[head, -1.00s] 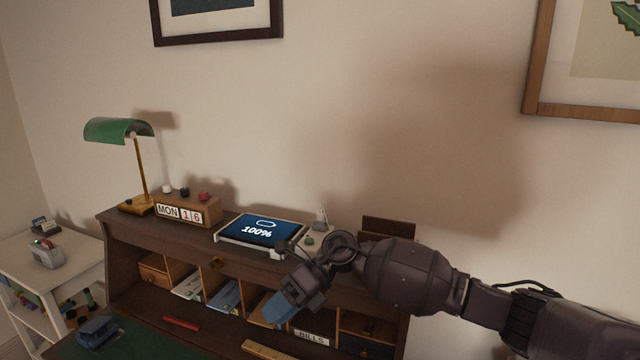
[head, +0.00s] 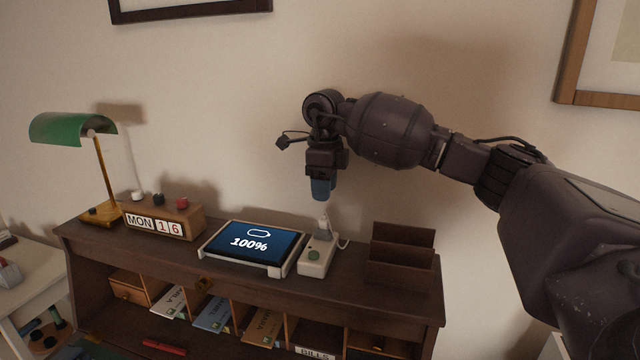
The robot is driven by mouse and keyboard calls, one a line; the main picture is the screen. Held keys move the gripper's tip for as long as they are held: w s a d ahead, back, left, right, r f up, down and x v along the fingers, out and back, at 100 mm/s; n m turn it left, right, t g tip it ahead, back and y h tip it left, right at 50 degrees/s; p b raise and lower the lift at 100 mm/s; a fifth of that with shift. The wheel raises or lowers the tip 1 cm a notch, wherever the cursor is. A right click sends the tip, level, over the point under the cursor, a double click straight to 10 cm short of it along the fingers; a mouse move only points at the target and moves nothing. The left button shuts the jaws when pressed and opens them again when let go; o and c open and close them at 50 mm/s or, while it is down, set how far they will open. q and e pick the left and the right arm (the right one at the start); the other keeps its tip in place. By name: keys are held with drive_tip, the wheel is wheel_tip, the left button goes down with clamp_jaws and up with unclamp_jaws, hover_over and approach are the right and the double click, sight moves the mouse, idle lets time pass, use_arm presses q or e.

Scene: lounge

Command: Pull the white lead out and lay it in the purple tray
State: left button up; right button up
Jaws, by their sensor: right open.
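A thin white cord (head: 343,243) shows just right of the block. Whether the cord belongs to this plug or to the block, I cannot tell. My right gripper (head: 322,197) points down above the plug, its blue fingertips a little apart from it. It is open and empty. I see no purple tray. My left gripper is not in view.
A tablet (head: 252,243) reading 100% lies in a white stand left of the block. A dark letter rack (head: 402,258) stands to the right. A calendar block (head: 170,217) and a green lamp (head: 73,128) stand at the left. Pigeonholes with envelopes lie below.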

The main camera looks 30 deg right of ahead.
sight(324, 214)
drive_tip(key=shift+f, duration=0.4)
drive_tip(key=shift+f+b, duration=0.85)
drive_tip(key=shift+f, duration=0.35)
drive_tip(key=shift+f+b, duration=0.5)
drive_tip(key=shift+f, duration=0.3)
wheel_tip(324, 214, down, 2)
drive_tip(key=shift+f+b, duration=0.2)
drive_tip(key=shift+b, duration=0.35)
drive_tip(key=shift+f+b, duration=0.3)
drive_tip(key=shift+f, duration=0.4)
drive_tip(key=shift+c, duration=0.4)
